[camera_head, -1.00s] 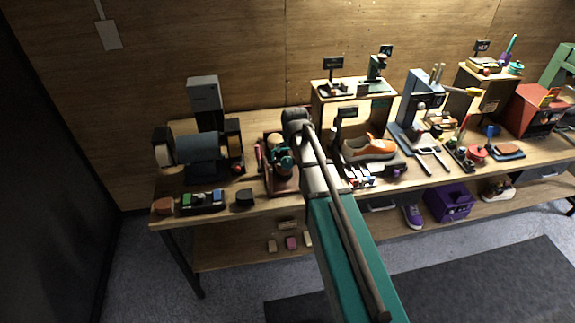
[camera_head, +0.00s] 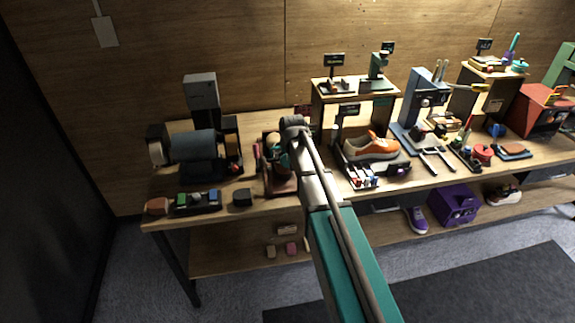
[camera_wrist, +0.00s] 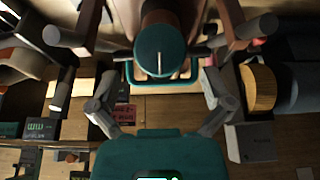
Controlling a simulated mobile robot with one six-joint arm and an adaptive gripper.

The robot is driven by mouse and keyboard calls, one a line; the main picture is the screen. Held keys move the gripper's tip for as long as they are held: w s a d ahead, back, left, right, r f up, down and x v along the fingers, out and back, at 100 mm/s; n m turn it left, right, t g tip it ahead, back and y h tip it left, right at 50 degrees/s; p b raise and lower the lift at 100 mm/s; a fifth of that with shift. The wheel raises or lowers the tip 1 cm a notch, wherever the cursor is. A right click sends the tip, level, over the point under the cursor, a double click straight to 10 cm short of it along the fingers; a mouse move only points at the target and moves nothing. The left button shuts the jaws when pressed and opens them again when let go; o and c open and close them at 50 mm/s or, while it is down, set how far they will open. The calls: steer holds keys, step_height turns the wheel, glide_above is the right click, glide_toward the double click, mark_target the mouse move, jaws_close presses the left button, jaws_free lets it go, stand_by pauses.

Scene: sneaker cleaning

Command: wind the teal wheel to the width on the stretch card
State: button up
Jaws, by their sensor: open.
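The teal wheel (camera_wrist: 162,50) faces the camera in the wrist view, with a short pale mark on its face. It sits on a device with a dark red-brown base (camera_head: 281,187), which my arm partly hides in the head view. My gripper (camera_wrist: 160,30) is open, its fingers on the left and right of the wheel, with visible gaps on both sides. I cannot tell how far the fingertips reach past it. A small dark red card (camera_wrist: 122,115) stands beyond the wheel, and it also shows in the head view (camera_head: 302,110). Its writing is too small to read.
A bench grinder (camera_head: 193,147) stands left of the device, with small blocks (camera_head: 198,200) in front. An orange sneaker (camera_head: 371,146) sits to the right, near a raised wooden shelf (camera_head: 353,99). The workbench (camera_head: 170,215) is crowded.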

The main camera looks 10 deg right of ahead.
mark_target(287, 159)
steer(key=shift+b+x, duration=1.5)
steer(key=shift+x, duration=0.5)
steer(key=c, duration=1)
